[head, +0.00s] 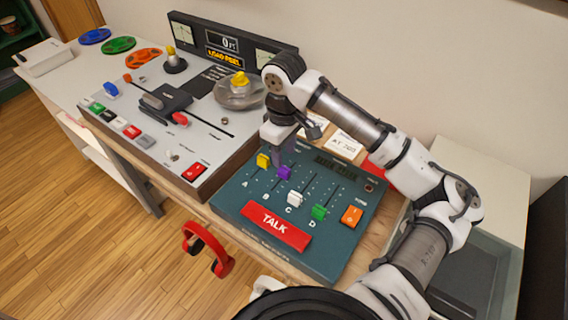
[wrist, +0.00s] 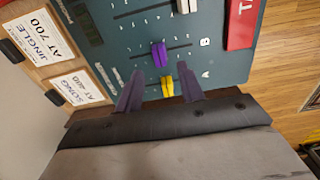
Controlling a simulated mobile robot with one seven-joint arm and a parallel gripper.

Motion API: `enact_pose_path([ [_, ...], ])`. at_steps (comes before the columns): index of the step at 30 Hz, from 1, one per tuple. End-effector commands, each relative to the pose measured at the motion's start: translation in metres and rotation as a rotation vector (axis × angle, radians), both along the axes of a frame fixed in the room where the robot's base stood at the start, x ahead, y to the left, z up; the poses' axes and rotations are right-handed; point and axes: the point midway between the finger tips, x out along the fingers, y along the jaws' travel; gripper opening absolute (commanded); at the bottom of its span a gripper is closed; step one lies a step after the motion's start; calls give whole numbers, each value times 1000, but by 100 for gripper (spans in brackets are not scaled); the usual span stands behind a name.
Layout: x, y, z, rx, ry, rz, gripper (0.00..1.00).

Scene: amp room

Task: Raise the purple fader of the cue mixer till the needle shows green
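The cue mixer (head: 339,237) is a teal slanted box with lettered fader slots. Its purple fader (head: 284,172) sits around the middle of slot B; it also shows in the wrist view (wrist: 160,55). The yellow fader (head: 262,160) is beside it on slot A. My gripper (wrist: 160,70) is open, with dark fingers pointing down at the panel. In the wrist view its fingertips lie either side of the purple and yellow faders. I cannot tell whether they touch the purple one. No needle on the mixer is readable; my arm covers part of its top.
The white fader (head: 294,198) and green fader (head: 319,211) stand to the right. A red TALK button (head: 275,227) and an orange switch (head: 351,215) are close by. Paper cards (head: 342,144) stand behind. A grey tape console (head: 180,115) fills the left, with red headphones (head: 208,248) in front.

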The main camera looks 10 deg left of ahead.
Motion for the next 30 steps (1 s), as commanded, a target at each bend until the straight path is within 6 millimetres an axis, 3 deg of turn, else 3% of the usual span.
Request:
enact_pose_path([
  [6,1,1,47,1,-3,0,39],
  [12,0,0,71,-1,-1,0,39],
  [30,0,0,76,0,0,0,39],
])
